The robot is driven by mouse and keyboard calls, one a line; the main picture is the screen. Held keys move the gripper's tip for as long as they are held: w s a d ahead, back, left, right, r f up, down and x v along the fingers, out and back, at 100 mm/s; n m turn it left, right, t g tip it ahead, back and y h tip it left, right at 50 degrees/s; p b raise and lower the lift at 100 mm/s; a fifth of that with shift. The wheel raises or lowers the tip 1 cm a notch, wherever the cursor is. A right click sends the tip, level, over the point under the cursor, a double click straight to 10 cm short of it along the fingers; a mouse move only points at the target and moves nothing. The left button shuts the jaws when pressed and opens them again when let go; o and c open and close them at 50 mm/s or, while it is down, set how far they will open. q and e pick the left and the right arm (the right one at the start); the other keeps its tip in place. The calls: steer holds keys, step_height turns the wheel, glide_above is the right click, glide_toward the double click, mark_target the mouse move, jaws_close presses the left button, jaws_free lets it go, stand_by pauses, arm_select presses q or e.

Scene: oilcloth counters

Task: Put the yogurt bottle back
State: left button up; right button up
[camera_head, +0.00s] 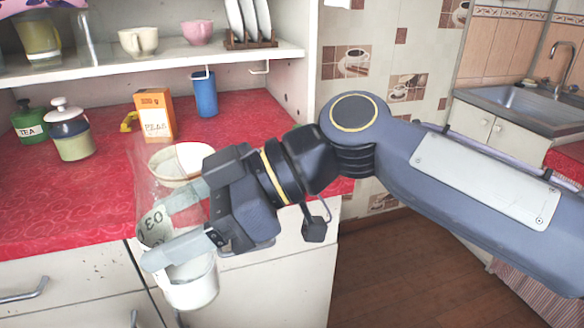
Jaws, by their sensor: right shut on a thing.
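My right gripper (158,236) reaches in from the right and is shut on what looks like the yogurt bottle (190,286). The bottle has a clear upper part, dark lettering between the fingers and a white lower part. It is held slightly tilted, in front of the counter's front edge and the drawers. The fingers hide part of its middle. My left gripper is not in view.
The red counter (60,205) holds a cream bowl (178,160) behind the gripper, an orange box (155,116), a lidded jar (70,132) and a green tea jar (28,122). A blue cup (204,94) hangs under the shelf (180,62), which carries cups and a plate rack (249,40).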

steer(key=shift+w+d+f, duration=0.1)
steer(key=shift+d+f, duration=0.1)
steer(key=shift+d, duration=0.15)
steer(key=shift+w+d+f+m+t, duration=0.15)
steer(key=shift+w+f+m+t, duration=0.15)
steer(key=shift+w+m+t, duration=0.15)
steer(key=shift+w+d+f+t, duration=0.1)
steer(key=shift+d+f+t, duration=0.1)
steer(key=shift+f+t, duration=0.05)
steer(key=w+d+f+m+t+h, duration=0.4)
steer(key=w+d+f+m, duration=0.3)
steer(key=d+f, duration=0.2)
steer(key=w+d+f+m+t+h, duration=0.5)
steer(key=w+d+f+m+h, duration=0.2)
steer(key=d+f, duration=0.3)
steer(key=w+d+f+m+t+h, duration=0.4)
steer(key=w+d+f+m+h, duration=0.2)
steer(key=d+f, duration=0.4)
step_height(320, 180, down, 3)
steer(key=w+m, duration=0.1)
steer(key=m, duration=0.1)
steer(key=shift+w+m+t, duration=0.35)
steer(key=shift+t, duration=0.05)
steer(key=shift+d+r, duration=0.2)
steer(key=shift+r, duration=0.15)
